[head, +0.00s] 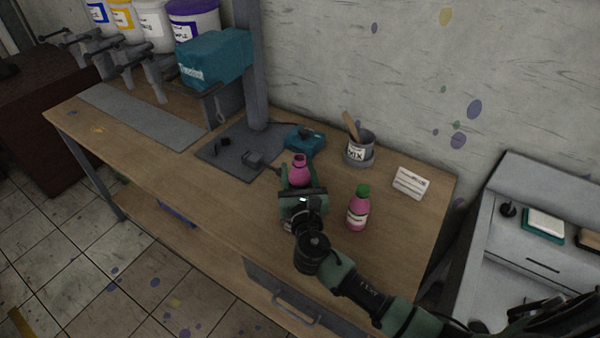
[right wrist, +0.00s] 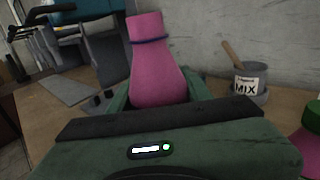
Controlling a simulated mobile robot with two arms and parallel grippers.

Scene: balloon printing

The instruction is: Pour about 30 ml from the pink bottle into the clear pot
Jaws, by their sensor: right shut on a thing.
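A pink bottle (head: 299,170) with an open, capless neck is held in my right gripper (head: 299,184) over the front middle of the bench. The right wrist view shows the bottle (right wrist: 158,70) between the shut fingers, roughly upright, with a dark ring around its neck. A grey pot labelled MIX (head: 358,148) stands behind and to the right of the gripper, with a wooden stick in it. It also shows in the right wrist view (right wrist: 246,84). It is the only small pot I make out, and I cannot tell whether it is clear. My left gripper is out of view.
A second pink bottle with a green cap (head: 358,210) stands right of my gripper. A teal device (head: 304,138) and a dark press base (head: 235,155) lie behind. The front left bench is clear.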

